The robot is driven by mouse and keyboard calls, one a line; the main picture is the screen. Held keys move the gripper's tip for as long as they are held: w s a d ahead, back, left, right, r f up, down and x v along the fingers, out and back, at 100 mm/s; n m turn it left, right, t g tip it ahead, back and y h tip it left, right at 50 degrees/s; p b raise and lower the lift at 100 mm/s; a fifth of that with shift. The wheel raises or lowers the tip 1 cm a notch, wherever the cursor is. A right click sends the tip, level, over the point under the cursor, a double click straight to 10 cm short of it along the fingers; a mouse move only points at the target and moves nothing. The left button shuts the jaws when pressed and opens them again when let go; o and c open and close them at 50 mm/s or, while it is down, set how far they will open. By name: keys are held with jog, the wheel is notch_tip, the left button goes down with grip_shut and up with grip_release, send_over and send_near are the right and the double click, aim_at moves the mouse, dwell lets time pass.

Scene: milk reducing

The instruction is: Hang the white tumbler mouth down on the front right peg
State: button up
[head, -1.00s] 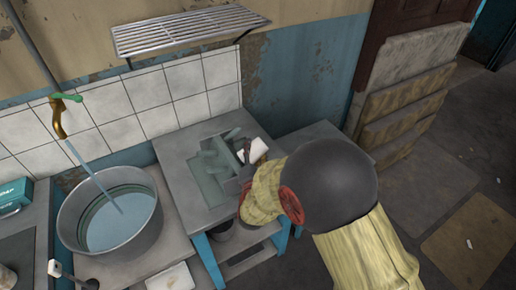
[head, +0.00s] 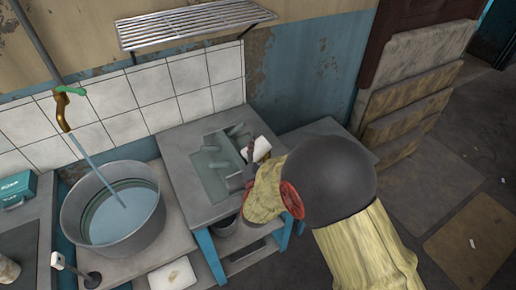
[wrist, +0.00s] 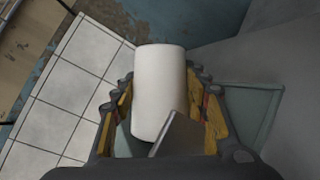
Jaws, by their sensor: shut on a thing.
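The white tumbler (head: 259,148) is in my gripper above the right side of the peg rack. It fills the middle of the wrist view (wrist: 158,85) between the two fingers of my gripper (wrist: 160,105), which is shut on it. Which end is its mouth I cannot tell. The rack (head: 213,184) is a shallow grey-green tray on a grey stand, with several pale pegs (head: 221,165) showing at its left and back. The front right peg is hidden behind my gripper and arm. A flat grey piece (wrist: 178,135) overlaps the tumbler's lower end in the wrist view.
A metal tub of water (head: 112,207) stands left of the rack under a running tap (head: 62,112). A wire shelf (head: 195,25) juts from the wall above. A low grey surface (head: 318,130) lies right of the stand. A white dish (head: 173,274) sits at the front.

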jog(key=shift+f, duration=0.2)
jog(key=o, duration=1.1)
jog(key=shift+o, duration=0.8)
jog(key=shift+s, duration=0.15)
jog(key=s, duration=0.4)
jog(key=s+r, duration=0.1)
jog(key=s, duration=0.6)
jog(key=shift+s+d+r, duration=0.15)
jog(key=shift+s+d, duration=0.2)
